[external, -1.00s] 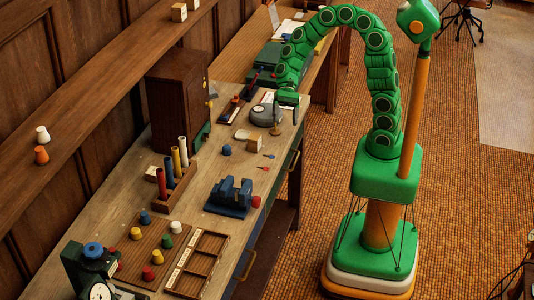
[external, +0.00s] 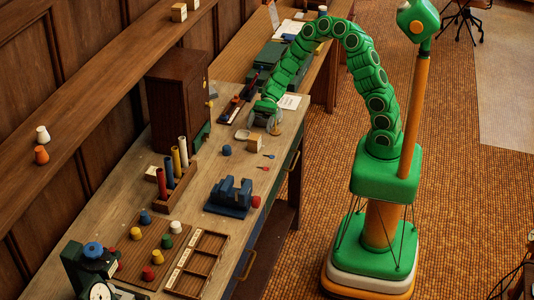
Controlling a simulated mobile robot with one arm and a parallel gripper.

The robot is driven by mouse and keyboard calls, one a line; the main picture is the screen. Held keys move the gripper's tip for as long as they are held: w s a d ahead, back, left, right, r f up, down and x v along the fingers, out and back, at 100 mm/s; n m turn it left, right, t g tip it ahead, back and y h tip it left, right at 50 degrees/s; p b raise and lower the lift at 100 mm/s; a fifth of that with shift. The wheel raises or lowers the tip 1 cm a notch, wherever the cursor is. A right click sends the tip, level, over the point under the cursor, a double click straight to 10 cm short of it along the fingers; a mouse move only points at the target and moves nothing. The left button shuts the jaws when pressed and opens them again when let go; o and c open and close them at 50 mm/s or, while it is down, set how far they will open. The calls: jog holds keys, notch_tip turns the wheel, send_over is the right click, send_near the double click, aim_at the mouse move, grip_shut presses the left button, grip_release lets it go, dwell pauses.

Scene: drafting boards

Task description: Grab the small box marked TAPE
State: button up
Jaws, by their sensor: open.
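A small light-wood box (external: 254,145) stands on the workbench just below my gripper in the picture. Any lettering on it is too small to read, so I cannot tell whether it is the one marked TAPE. My gripper (external: 266,122) is open at the end of the green arm, over the bench near the box. I cannot tell its height above the bench. Nothing shows held in it. Another small pale box (external: 179,13) sits on the wall shelf, its label also unreadable.
A small white dish (external: 242,135) lies left of the wooden box. A blue knob-like piece (external: 226,150) and a blue vise (external: 230,197) are nearer the front. A dark wooden cabinet (external: 176,100) stands at the wall side. Two small darts or screwdrivers lie right of the box.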

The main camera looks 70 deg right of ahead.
aim_at(254, 137)
jog(key=shift+f+x, duration=0.2)
jog(key=shift+x, duration=1.4)
jog(key=shift+f+x, duration=0.2)
jog(key=shift+x, duration=1.35)
jog(key=shift+d, duration=0.15)
jog(key=c, duration=1.1)
